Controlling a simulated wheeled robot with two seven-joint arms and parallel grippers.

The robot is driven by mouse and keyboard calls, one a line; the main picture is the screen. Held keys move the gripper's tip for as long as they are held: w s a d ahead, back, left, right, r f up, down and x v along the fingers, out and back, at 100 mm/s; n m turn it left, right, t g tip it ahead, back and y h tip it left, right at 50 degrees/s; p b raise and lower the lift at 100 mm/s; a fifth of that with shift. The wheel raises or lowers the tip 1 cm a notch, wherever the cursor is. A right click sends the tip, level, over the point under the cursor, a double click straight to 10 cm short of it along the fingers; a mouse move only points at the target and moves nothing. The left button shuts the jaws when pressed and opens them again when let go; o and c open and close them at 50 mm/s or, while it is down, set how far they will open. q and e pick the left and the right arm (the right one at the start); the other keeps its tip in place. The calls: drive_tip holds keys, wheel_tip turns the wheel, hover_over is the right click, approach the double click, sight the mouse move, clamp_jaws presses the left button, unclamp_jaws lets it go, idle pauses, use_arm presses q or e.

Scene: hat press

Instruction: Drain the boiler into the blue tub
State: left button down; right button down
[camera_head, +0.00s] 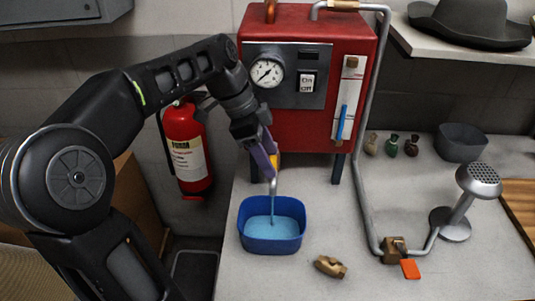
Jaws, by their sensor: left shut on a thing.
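The red boiler (300,20) stands on legs at the back of the counter, with a round gauge (267,73) and an On/Off switch (308,83) on its front. A drain spout (273,186) hangs at its lower left. A thin stream of water falls from it into the blue tub (271,246), which stands below and holds light blue water. My left gripper (271,160) is at the drain, shut on a yellow part, probably the drain valve handle (274,164), which the fingers mostly hide. My right gripper is not in view.
A brass fitting (330,267) lies right of the tub. A pipe runs down to a brass valve with an orange handle (410,269) and a steamer head (478,180). Small bottles (391,146) and a grey bowl (461,142) stand at the back. A fire extinguisher (187,150) hangs left.

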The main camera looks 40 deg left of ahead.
use_arm(q)
drive_tip(key=c, duration=0.7)
unclamp_jaws()
drive_tip(key=shift+s+d+f, duration=0.15)
drive_tip(key=shift+s+f, duration=0.05)
drive_tip(key=shift+f, duration=0.05)
drive_tip(key=shift+c, duration=0.2)
drive_tip(key=shift+o, duration=1.3)
drive_tip(key=shift+w, duration=0.15)
drive_tip(key=shift+r, duration=0.2)
drive_tip(key=p+v, duration=0.4)
drive_tip(key=v, duration=0.3)
drive_tip(key=shift+a+r, duration=0.2)
drive_tip(key=shift+r, duration=0.1)
